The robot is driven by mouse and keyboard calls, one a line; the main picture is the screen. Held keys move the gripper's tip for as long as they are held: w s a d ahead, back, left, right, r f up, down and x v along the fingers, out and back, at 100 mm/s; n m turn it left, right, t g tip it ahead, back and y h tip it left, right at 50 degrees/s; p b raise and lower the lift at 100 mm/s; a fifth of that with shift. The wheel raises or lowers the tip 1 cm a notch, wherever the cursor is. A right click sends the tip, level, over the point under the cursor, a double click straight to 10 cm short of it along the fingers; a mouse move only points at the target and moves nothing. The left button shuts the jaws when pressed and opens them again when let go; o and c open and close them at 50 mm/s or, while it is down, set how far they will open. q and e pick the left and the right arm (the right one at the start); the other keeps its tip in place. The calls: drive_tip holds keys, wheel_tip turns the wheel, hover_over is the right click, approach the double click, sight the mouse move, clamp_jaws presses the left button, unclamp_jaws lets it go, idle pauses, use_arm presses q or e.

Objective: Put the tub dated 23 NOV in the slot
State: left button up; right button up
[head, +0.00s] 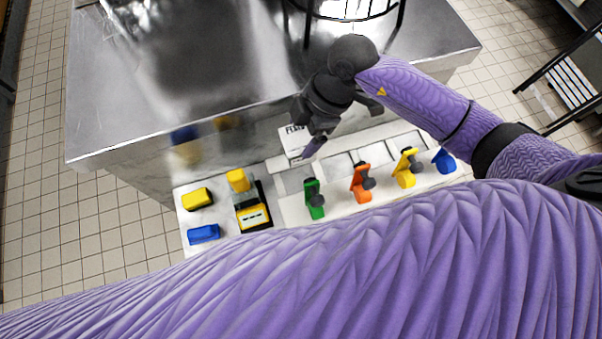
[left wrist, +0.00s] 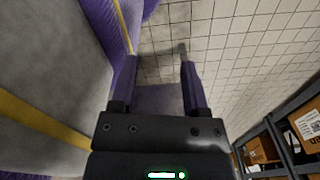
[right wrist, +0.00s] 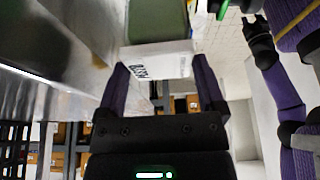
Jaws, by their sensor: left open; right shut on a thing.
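My right gripper (head: 312,150) is shut on a white tub (head: 291,140) at the back of the white station. In the right wrist view the tub (right wrist: 160,60) sits between the fingers (right wrist: 163,90), with a green top and dark print. Its date cannot be read. In the head view the tub is over or beside a row of pale compartments (head: 336,166); I cannot tell whether it touches them. A greyer opening (head: 294,180) lies just below the tub in the picture. My left gripper (left wrist: 160,80) is open and empty above floor tiles, outside the head view.
Green (head: 314,199), orange (head: 361,182) and yellow (head: 405,167) handled items stand before the compartments. Yellow (head: 197,199) and blue (head: 203,234) blocks and a yellow-black device (head: 253,217) lie left. A steel counter (head: 240,60) rises behind. My purple arm hides the front.

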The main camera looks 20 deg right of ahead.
sight(304, 163)
wheel_tip(304, 163, down, 17)
drive_tip(key=b, duration=0.7)
clamp_jaws()
drive_tip(key=shift+r, duration=0.1)
drive_tip(key=o, duration=1.3)
unclamp_jaws()
use_arm(q)
drive_tip(key=s+a+f+g, duration=0.1)
drive_tip(key=s+a+f, duration=0.2)
drive_tip(key=f, duration=0.4)
drive_tip(key=shift+s+a+f+y, duration=0.25)
drive_tip(key=shift+a+f+y, duration=0.05)
drive_tip(key=shift+a, duration=0.05)
use_arm(e)
drive_tip(key=shift+r, duration=0.15)
